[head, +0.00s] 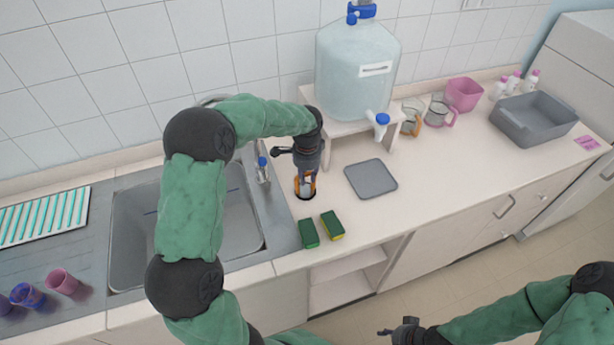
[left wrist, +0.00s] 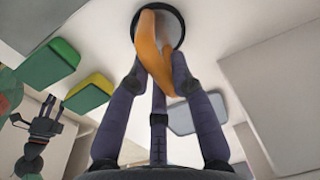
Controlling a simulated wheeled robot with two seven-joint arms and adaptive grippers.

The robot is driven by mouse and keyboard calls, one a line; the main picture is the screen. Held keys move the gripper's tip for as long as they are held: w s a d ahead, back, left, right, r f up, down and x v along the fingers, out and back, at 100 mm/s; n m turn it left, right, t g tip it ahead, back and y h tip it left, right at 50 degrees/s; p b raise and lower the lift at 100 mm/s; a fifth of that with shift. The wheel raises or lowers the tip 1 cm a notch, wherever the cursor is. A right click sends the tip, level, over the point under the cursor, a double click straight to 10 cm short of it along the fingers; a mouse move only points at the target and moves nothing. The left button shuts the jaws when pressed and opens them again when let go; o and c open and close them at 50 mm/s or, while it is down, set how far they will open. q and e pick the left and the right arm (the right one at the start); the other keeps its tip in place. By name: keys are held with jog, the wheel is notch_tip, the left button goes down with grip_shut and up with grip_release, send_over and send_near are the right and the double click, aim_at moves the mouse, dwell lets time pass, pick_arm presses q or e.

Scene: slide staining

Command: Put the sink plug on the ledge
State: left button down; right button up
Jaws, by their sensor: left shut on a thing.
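The sink plug (head: 298,188) is a round dark-rimmed disc with an orange handle, at the counter just right of the sink. It also shows in the left wrist view (left wrist: 178,38). My left gripper (head: 306,178) points down from above and is shut on the orange handle. I cannot tell whether the plug touches the counter or hangs just above it. A pale raised ledge (head: 70,170) runs along the tiled wall behind the sink. My right gripper (head: 398,331) is empty in front of the counter, its fingers apart in the left wrist view (left wrist: 36,118).
The sink (head: 130,235) lies left, with a tap (head: 263,170) beside the plug. Two green-yellow sponges (head: 309,233) (head: 332,225) lie in front. A grey mat (head: 371,179) is right. A large water bottle (head: 355,70) stands on a stand behind.

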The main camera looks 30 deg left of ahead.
pick_arm(q)
jog(key=c, duration=1.1)
grip_release()
notch_tip(320, 180, up, 12)
jog(key=p, duration=0.2)
jog(key=shift+s+d, duration=0.2)
jog(key=shift+s, duration=0.15)
jog(key=shift+r, duration=0.15)
